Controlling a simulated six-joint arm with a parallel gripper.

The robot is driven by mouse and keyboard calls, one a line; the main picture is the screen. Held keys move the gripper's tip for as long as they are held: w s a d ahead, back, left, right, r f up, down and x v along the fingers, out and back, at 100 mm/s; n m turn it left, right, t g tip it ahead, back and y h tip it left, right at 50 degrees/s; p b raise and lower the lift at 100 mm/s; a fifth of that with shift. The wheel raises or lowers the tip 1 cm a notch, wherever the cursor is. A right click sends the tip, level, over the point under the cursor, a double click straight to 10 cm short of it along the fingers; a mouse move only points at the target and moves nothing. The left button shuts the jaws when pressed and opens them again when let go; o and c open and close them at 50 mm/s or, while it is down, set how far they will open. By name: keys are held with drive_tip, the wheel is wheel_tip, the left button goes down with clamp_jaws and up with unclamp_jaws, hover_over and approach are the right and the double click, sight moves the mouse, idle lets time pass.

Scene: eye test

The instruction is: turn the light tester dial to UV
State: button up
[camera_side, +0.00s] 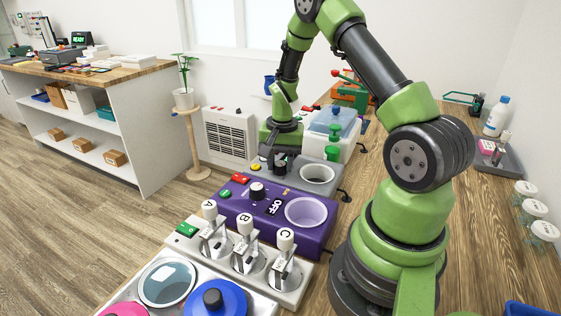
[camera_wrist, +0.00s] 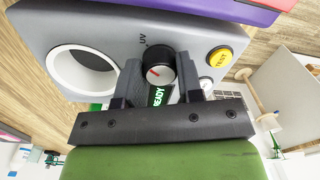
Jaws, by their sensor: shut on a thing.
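The light tester (camera_wrist: 108,30) is a grey box, seen close up in the wrist view; it also shows in the side view (camera_side: 338,187) behind the purple device. Its dial (camera_wrist: 160,66) is black with a pale cap and a red mark on the cap's left part. The UV label (camera_wrist: 143,41) is printed up and left of the dial, and the red mark does not line up with it. My gripper (camera_wrist: 158,78) is shut on the dial, one finger on each side. In the side view my gripper (camera_side: 272,163) hides the dial.
The tester has a white-rimmed round opening (camera_wrist: 58,55), a yellow TEST button (camera_wrist: 220,57) and a READY display (camera_wrist: 158,96), partly covered by my gripper. A purple device (camera_side: 243,215) and a switch panel with levers (camera_side: 295,283) stand nearer the side camera. A blue-lidded container (camera_side: 337,122) is behind.

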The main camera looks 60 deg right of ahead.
sight(282, 163)
drive_tip(key=shift+m, duration=0.5)
drive_tip(key=o, duration=0.9)
drive_tip(key=shift+r, duration=0.1)
wheel_tip(282, 163, up, 10)
drive_tip(key=shift+s+f, duration=0.1)
drive_tip(key=shift+s, duration=0.05)
drive_tip(key=a+r+n+t, duration=0.2)
drive_tip(key=a+r+n, duration=0.1)
drive_tip(key=a+r, duration=0.45)
drive_tip(key=s+a+r+n+t, duration=0.1)
drive_tip(key=s+a+r+n, duration=0.1)
drive_tip(key=s+a, duration=0.2)
drive_tip(key=s+a+r+n+t+y, duration=0.1)
drive_tip(key=s+a+r+n+t, duration=0.1)
drive_tip(key=s+a+r+n, duration=0.1)
drive_tip(key=s+a+r+n+t, duration=0.1)
drive_tip(key=s+a+r+n, duration=0.1)
drive_tip(key=s+a, duration=0.3)
drive_tip(key=shift+s+a+r+n+t+y, duration=0.35)
drive_tip(key=shift+n+t+y, duration=0.05)
drive_tip(key=shift+n, duration=0.2)
